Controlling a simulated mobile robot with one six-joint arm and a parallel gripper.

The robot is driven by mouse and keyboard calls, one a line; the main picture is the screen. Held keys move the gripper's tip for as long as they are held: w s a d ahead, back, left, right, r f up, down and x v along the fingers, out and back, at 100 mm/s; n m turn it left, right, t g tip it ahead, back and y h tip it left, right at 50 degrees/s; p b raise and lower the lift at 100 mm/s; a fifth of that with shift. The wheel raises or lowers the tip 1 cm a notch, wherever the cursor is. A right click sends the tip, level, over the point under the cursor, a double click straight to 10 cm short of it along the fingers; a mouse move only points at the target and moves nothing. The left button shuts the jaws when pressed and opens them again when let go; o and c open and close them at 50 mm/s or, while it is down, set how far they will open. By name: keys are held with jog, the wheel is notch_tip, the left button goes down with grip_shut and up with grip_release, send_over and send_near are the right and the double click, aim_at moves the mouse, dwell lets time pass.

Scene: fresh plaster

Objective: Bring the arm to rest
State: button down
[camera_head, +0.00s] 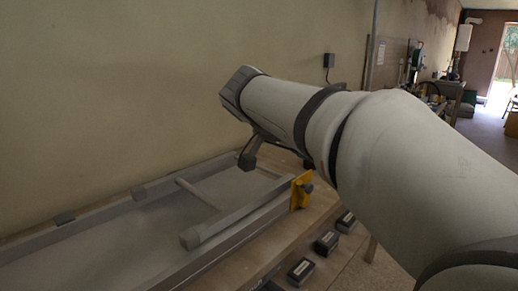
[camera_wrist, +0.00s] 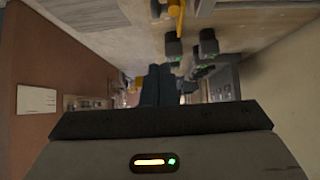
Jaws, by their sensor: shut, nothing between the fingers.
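My arm reaches from the lower right across the middle of the head view, raised above a bench and pointing toward the plain wall. My gripper (camera_wrist: 158,86) shows in the wrist view as two dark fingers close together. It is shut and holds nothing. The fingertips are hard to make out in the head view, where a dark part hangs under the far end of the arm, above the frame.
Below the arm lies a long grey frame (camera_head: 215,230) with a loose-looking bar (camera_head: 200,194) across it. A yellow piece (camera_head: 301,190) stands at its right end. Several dark boxes (camera_head: 326,243) line the bench front. The plaster wall (camera_head: 110,90) is close behind.

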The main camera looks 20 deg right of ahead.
jog(key=s+a+f+n+g+y+p, duration=0.1)
jog(key=s+a+f+n+y+p, duration=0.2)
jog(key=s+p, duration=0.5)
jog(key=s+a+f+n+g+y+p, duration=0.1)
jog(key=s+a+f+n+y+p, duration=0.3)
jog(key=s+n+p, duration=0.4)
jog(key=shift+s+a+f+n+y+p, duration=0.2)
jog(key=shift+s+a+n+y+p, duration=0.25)
jog(key=shift+a, duration=0.6)
